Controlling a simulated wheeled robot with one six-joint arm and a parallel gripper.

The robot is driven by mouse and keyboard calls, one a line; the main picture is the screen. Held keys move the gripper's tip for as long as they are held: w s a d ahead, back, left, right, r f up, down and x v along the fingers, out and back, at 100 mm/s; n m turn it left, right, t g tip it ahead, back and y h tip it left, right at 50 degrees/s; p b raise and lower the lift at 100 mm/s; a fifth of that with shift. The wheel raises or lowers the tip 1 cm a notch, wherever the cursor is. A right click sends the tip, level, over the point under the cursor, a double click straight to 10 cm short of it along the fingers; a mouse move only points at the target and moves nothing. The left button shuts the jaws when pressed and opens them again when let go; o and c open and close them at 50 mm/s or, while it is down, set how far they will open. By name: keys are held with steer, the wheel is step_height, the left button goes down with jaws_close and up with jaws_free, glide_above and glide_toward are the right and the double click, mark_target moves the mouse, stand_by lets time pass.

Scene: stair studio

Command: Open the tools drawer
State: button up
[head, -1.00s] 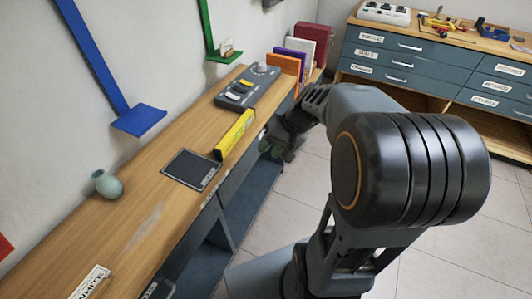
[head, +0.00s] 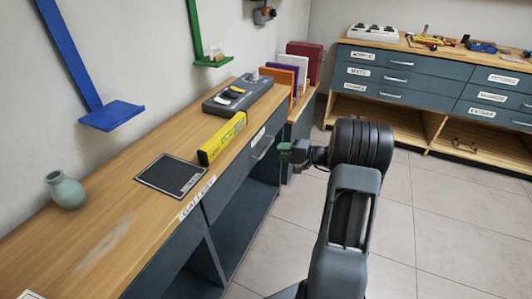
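A dark blue-grey drawer front (head: 240,170) sits under the wooden counter at left, with a bar handle (head: 263,147) and a small white label I cannot read. The drawer looks shut. My gripper (head: 287,152), with dark green fingertips, is just right of this handle, side-on. A gap to the handle seems to show, but its depth is unclear, as is the finger spacing. The back cabinet (head: 420,75) also has several shut labelled drawers with handles. I cannot make out a tools label on any of them.
The counter (head: 110,225) holds a green vase (head: 66,190), a dark pad (head: 172,175), a yellow level (head: 222,138), a grey switch box (head: 238,95) and upright folders (head: 285,75). Blue (head: 112,116) and green (head: 213,60) brackets stand on the wall. The tiled floor (head: 440,225) at right is clear.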

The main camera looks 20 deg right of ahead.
mark_target(266, 149)
steer(key=x, duration=0.7)
steer(key=shift+w+a+b, duration=0.2)
steer(key=shift+b, duration=0.2)
jaws_close()
steer(key=shift+d, duration=0.1)
